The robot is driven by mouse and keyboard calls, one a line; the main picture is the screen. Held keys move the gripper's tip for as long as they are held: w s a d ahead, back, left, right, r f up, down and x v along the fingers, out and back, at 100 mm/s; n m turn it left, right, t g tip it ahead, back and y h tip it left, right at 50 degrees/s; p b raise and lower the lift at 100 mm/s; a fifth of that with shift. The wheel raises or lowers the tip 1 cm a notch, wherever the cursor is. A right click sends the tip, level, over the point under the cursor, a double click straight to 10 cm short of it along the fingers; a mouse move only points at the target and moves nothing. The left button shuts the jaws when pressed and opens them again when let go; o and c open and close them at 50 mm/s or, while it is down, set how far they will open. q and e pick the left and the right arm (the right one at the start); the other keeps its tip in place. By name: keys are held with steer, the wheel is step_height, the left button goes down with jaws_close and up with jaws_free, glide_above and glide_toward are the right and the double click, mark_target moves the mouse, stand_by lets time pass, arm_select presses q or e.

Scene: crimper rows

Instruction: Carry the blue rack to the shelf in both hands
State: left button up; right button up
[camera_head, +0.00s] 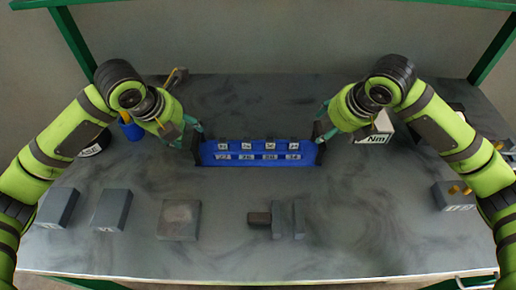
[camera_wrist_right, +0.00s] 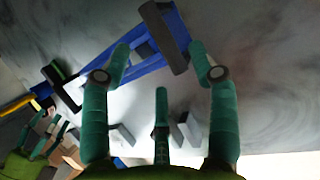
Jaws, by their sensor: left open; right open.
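The blue rack (camera_head: 258,158) stands on the grey bench in the middle of the head view, with rows of number labels and a dark handle at each end. My left gripper (camera_head: 194,133) is open at its left end. My right gripper (camera_head: 321,122) is open at its right end. In the right wrist view, the open fingers (camera_wrist_right: 160,62) reach towards the rack (camera_wrist_right: 146,60), with its near dark handle (camera_wrist_right: 164,38) between and beyond the fingertips. Whether they touch it I cannot tell. The shelf cannot be clearly made out.
Grey blocks (camera_head: 179,220) and (camera_head: 112,209) lie along the front, with a dark stepped piece (camera_head: 287,219) right of them. A white box marked Nm (camera_head: 376,130) sits by my right gripper, and a blue item (camera_head: 131,130) by my left. Green frame posts (camera_head: 73,43) rise behind.

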mark_target(194, 133)
steer(key=shift+f, duration=0.25)
arm_select(q)
steer(key=x, duration=0.7)
arm_select(e)
steer(key=x, duration=0.6)
steer(key=shift+w+f, duration=0.15)
steer(key=shift+f, duration=0.1)
arm_select(q)
jaws_close()
arm_select(e)
jaws_close()
arm_select(q)
steer(key=shift+w+r, duration=0.25)
steer(key=shift+r, duration=0.05)
arm_select(e)
steer(key=shift+w+r, duration=0.25)
steer(key=shift+r, duration=0.1)
